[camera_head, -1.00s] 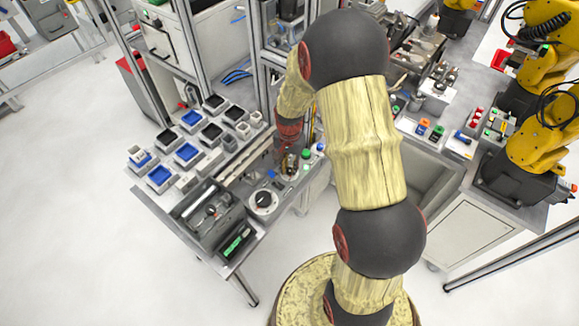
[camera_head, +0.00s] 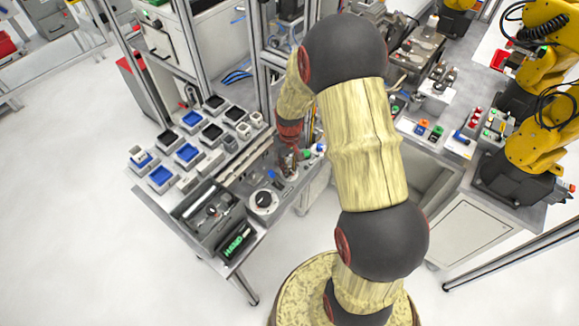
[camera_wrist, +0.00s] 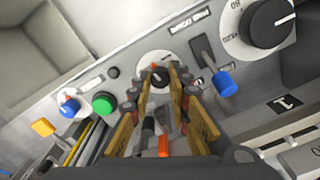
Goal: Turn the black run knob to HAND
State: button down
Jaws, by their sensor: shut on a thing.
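The black run knob (camera_wrist: 158,76) sits on a round pale dial (camera_wrist: 152,57) on the grey panel in the wrist view. A small orange-red mark shows at its far end. My gripper (camera_wrist: 160,80) is shut on the knob, one yellow-padded finger on each side. The fingers partly hide the knob, and I cannot read its position labels. In the head view my gripper (camera_head: 289,163) is low at the panel; the knob is hidden there. A small display (camera_head: 238,241) at the table's front corner shows green characters that look like HAND.
Close by are a blue-tipped lever (camera_wrist: 224,84), a large black dial (camera_wrist: 262,20), a green button (camera_wrist: 103,103) and a blue-tipped switch (camera_wrist: 69,105). Several small bins (camera_head: 160,177) stand to the left. Metal posts (camera_head: 262,80) rise behind my arm.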

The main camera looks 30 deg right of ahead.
jog(key=n, duration=0.3)
jog(key=shift+n, duration=2.3)
jog(key=c, duration=1.7)
grip_release()
jog(key=shift+o, duration=0.2)
notch_tip(320, 180, up, 12)
